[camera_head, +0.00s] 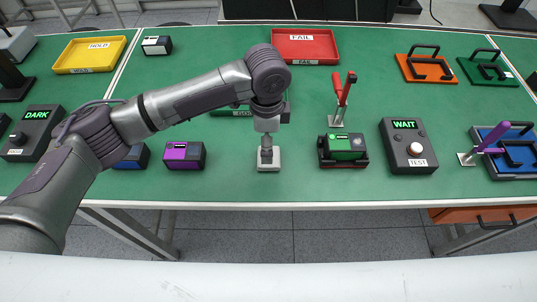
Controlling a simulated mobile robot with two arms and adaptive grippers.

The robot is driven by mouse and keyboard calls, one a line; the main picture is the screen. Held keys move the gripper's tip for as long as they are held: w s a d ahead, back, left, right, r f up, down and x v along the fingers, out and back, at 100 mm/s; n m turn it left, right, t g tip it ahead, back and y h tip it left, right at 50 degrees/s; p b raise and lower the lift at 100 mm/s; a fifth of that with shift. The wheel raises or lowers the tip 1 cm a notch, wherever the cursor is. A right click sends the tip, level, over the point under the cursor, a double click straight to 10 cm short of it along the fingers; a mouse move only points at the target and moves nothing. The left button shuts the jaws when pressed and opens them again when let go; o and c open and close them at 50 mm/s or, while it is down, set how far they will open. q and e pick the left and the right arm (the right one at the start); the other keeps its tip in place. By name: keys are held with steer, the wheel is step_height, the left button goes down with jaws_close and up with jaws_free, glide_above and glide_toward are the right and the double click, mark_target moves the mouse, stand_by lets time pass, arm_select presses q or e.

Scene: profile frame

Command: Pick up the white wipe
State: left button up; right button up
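A small white block-like pad, which looks like the white wipe (269,166), lies on the green bench top near its front edge, at the middle of the view. My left arm comes in from the left and bends down over it. My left gripper (267,149) points straight down at the wipe, with its fingertips at the wipe's upper part. They look to be touching it, but the fingers are seen edge-on and too small to show whether they are shut on it. My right gripper is not in view.
Left of the wipe stand a purple box (184,155) and a blue box (133,157). To the right are a green device in a fixture (344,149), a red-handled clamp (342,92) and a WAIT tester (408,146). Yellow (90,54) and red (305,46) trays lie behind.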

arm_select(q)
steer(key=shift+w+f, duration=0.15)
steer(key=shift+f, duration=0.4)
steer(key=shift+w+f, duration=0.15)
steer(key=shift+f, duration=0.35)
steer(key=shift+d+f+p, duration=0.1)
steer(key=shift+f+p, duration=0.3)
steer(key=shift+f, duration=0.2)
step_height(320, 180, down, 4)
steer(key=shift+d+r+p, duration=0.1)
steer(key=shift+r+p, duration=0.15)
steer(key=shift+p, duration=0.25)
steer(key=shift+w+f, duration=0.1)
steer(key=shift+f, duration=0.15)
steer(key=c, duration=0.6)
steer(key=shift+c, duration=1.4)
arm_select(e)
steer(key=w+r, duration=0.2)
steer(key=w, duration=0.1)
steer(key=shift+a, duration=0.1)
